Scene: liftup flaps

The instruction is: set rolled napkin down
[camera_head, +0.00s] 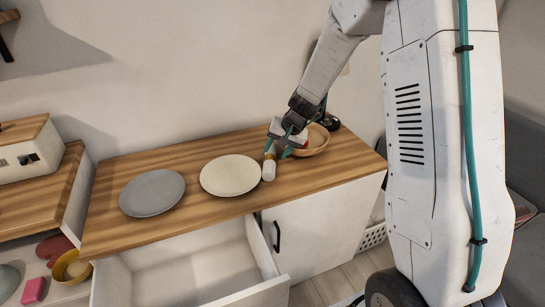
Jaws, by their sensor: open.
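The rolled napkin (268,170) is a small white roll with a tan part near its upper end. It is on the wooden counter, against or just beside the right rim of the cream plate (230,174). My gripper (277,148) is open, low over the counter at the napkin's far end. Its fingers are small here and partly overlap the napkin, so I cannot tell whether they touch it.
A grey plate (152,192) lies left on the counter (300,177). A wooden bowl (316,141) stands right behind my gripper. An empty white drawer (195,275) is pulled open below. A toaster-like box (25,145) and a lower compartment with bowls (72,267) are at left.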

